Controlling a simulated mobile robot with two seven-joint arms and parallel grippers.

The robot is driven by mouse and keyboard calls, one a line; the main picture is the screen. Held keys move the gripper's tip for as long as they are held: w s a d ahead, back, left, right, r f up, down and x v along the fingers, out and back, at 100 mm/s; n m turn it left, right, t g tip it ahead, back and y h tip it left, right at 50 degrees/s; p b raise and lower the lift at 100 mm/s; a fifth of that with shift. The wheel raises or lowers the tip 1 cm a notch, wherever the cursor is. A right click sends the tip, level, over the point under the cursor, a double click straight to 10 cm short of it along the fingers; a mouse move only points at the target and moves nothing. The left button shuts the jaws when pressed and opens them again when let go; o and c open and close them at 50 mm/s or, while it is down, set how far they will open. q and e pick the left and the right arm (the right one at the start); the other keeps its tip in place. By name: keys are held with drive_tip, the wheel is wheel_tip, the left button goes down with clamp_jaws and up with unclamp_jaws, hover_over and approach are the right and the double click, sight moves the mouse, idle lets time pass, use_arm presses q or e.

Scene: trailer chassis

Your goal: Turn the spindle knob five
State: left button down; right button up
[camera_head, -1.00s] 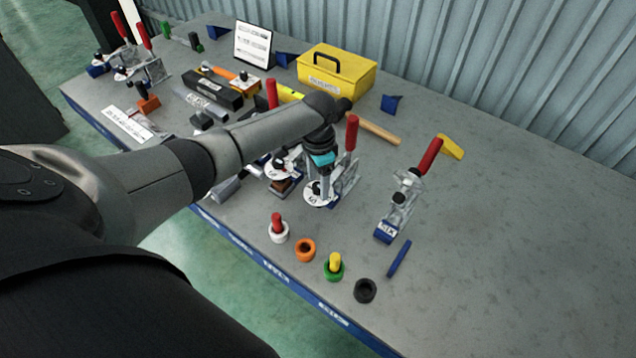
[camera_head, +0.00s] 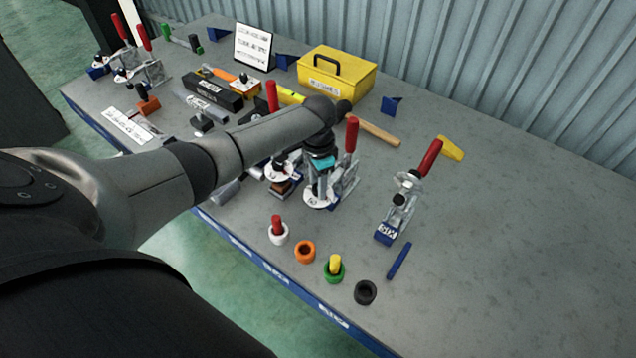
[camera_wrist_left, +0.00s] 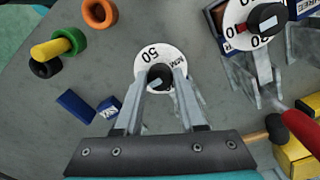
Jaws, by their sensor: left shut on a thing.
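In the left wrist view, a round white dial plate (camera_wrist_left: 146,62) with printed numbers lies under my left gripper (camera_wrist_left: 160,80). A black spindle knob (camera_wrist_left: 159,77) with a light pointer mark stands at its centre, and the two fingers are shut on it from both sides. In the head view my left gripper (camera_head: 319,190) points down at this dial plate (camera_head: 316,202), and the knob is hidden there. A second dial (camera_wrist_left: 253,20) with a black knob (camera_wrist_left: 266,19) is beside it. My right gripper is not in view.
A red-handled clamp (camera_head: 351,138) stands close behind the gripper; another clamp (camera_head: 408,190) is to its right. White, orange (camera_head: 305,250), green and black (camera_head: 365,291) rings lie along the front edge. A yellow box (camera_head: 338,75) stands behind. The table's right side is clear.

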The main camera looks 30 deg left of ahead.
use_arm(q)
drive_tip(key=shift+m, duration=0.3)
drive_tip(key=m+p, duration=0.1)
drive_tip(key=m, duration=0.2)
drive_tip(key=shift+r+m, duration=0.1)
drive_tip(key=shift+m, duration=0.2)
drive_tip(key=m+p, duration=0.1)
drive_tip(key=m, duration=0.3)
drive_tip(key=shift+m, duration=0.3)
drive_tip(key=m, duration=0.4)
drive_tip(key=shift+d+m+p, duration=0.1)
drive_tip(key=shift+m+p, duration=0.2)
drive_tip(key=shift+m+t+y, duration=0.3)
drive_tip(key=shift+m, duration=1.9)
drive_tip(key=c, duration=0.5)
unclamp_jaws()
